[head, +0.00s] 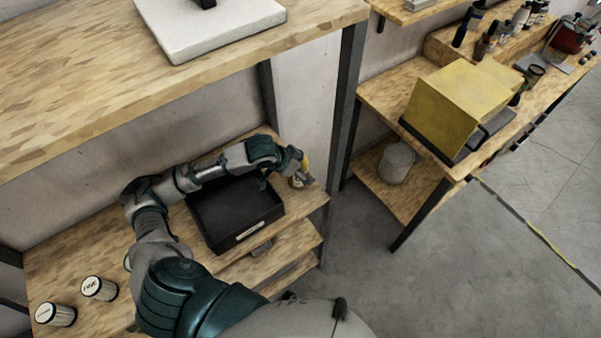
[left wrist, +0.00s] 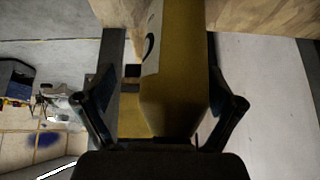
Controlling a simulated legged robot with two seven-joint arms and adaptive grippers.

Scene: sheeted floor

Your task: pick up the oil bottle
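The oil bottle (head: 305,164) is yellow with a pale label. It stands at the right end of the wooden shelf, beside the black tray. My left gripper (head: 288,170) reaches over the tray to it and partly hides it. In the left wrist view the bottle (left wrist: 177,85) fills the space between the two spread fingers of the left gripper (left wrist: 165,105). A gap shows between the left finger and the bottle, while the right finger is close to it; contact there is unclear. My right gripper is not in view.
The black tray (head: 236,217) lies under my left forearm. Two labelled cans (head: 99,288) are at the shelf's left. A dark post (head: 346,90) rises near the bottle. A second bench (head: 375,92) holds a yellow box (head: 455,105). Grey floor is clear between them.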

